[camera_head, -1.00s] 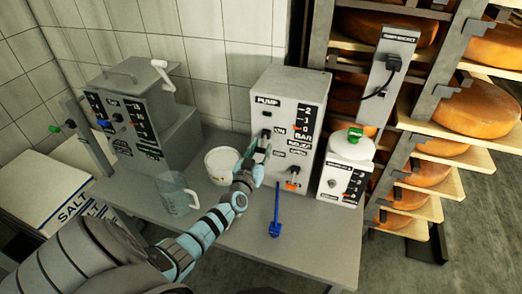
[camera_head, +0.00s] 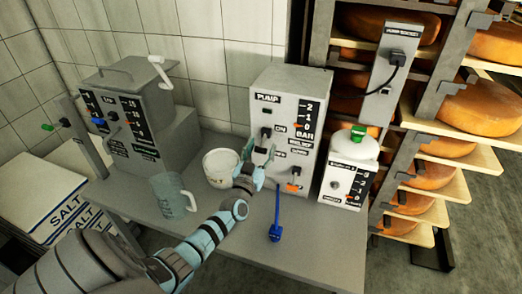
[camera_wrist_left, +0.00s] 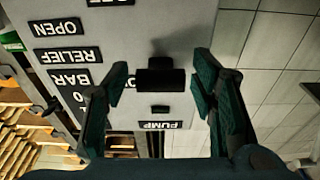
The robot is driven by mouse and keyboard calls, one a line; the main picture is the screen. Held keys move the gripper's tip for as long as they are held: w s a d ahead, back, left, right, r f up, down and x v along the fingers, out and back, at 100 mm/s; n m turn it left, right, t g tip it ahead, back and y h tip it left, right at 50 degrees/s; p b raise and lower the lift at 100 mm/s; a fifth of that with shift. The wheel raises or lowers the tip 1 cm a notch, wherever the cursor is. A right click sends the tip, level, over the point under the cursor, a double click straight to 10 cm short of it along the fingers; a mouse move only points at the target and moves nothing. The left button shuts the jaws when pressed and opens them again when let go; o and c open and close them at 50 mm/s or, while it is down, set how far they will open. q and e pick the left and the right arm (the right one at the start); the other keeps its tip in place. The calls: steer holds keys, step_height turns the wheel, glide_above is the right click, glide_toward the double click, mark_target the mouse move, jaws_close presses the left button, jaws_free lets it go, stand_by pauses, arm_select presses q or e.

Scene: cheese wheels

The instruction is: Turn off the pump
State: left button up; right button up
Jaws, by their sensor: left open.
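The pump (camera_head: 290,105) is a grey box standing on the table, labelled PUMP near its top. Its black switch (camera_head: 266,132) sits on the front, beside the ON label. In the left wrist view, which is upside down, the switch (camera_wrist_left: 160,78) shows between my fingers, apart from both. A small indicator (camera_wrist_left: 160,109) between switch and PUMP label looks dark. My left gripper (camera_head: 263,155) is open and empty in front of the pump's face, just below the switch. The wrist view shows both its fingers (camera_wrist_left: 159,85) spread. My right gripper is out of view.
A white tub (camera_head: 221,166) and a clear jug (camera_head: 172,195) stand left of my gripper. A blue tool (camera_head: 276,218) is in front of the pump. A white-lidded device (camera_head: 345,180) stands right, a grey machine (camera_head: 140,120) left. Cheese shelves (camera_head: 440,150) are beyond.

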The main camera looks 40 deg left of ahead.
arm_select(q)
steer(key=v, duration=1.2)
